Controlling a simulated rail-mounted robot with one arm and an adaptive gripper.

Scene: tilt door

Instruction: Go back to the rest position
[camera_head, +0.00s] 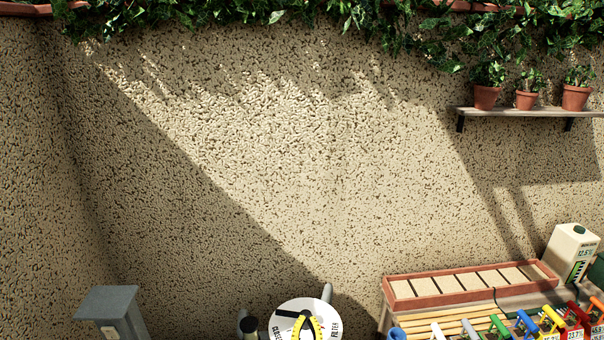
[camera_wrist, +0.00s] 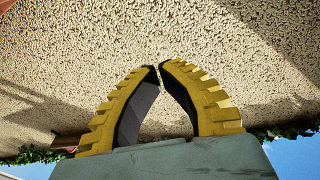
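My gripper (camera_wrist: 159,66) fills the middle of the wrist view. Its two yellow, ridged fingers with dark inner pads arch together, and their tips meet or nearly meet. Nothing shows between them. In the head view, a yellow ridged part with black beside it, which looks like my gripper (camera_head: 306,316), shows at the bottom edge. It overlaps a white round disc (camera_head: 292,305) with black lettering. The speckled wall (camera_wrist: 70,50) lies beyond the fingers. No tilt door can be made out.
A terracotta tray (camera_head: 470,284) and a carton (camera_head: 570,250) stand at lower right, near several colored handles. A grey post (camera_head: 108,303) stands at lower left. A shelf (camera_head: 530,111) with potted plants is on the wall. The wall's middle is clear.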

